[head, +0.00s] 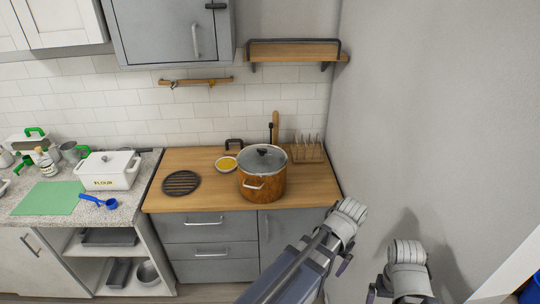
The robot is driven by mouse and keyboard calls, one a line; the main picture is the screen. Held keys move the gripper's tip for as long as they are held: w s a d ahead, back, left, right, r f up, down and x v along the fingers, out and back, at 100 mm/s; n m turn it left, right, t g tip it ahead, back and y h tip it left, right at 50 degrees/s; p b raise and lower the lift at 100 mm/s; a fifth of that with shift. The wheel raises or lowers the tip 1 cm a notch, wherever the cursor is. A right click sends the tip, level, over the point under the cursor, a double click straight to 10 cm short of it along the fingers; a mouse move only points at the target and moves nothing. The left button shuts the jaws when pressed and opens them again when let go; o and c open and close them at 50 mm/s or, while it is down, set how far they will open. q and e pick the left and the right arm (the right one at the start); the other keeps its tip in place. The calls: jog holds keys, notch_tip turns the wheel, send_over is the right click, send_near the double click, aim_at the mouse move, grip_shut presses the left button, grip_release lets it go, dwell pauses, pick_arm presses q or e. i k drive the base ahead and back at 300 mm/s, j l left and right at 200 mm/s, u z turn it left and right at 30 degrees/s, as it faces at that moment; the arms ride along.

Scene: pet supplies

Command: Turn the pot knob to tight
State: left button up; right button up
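The pot (268,190) stands upright on the wooden counter, right of its middle. It has a brown, wood-like body, a pale handle on its front and a grey lid (272,163). A small dark pot knob (262,152) sits on top of the lid. The knob is too small to read any mark or setting. Parts of my arms show at the lower right, in front of the counter and apart from the pot.
A round dark trivet (181,183) lies left of the pot. A bowl with yellow contents (227,164) and a wooden rack (306,153) stand near it. A wall (425,110) closes the right side. The wooden counter (205,200) is clear at front left.

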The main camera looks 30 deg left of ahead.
aim_at(262, 151)
jog(key=i+j, duration=0.9)
jog(key=i+j+u, duration=0.05)
jog(key=i, duration=0.05)
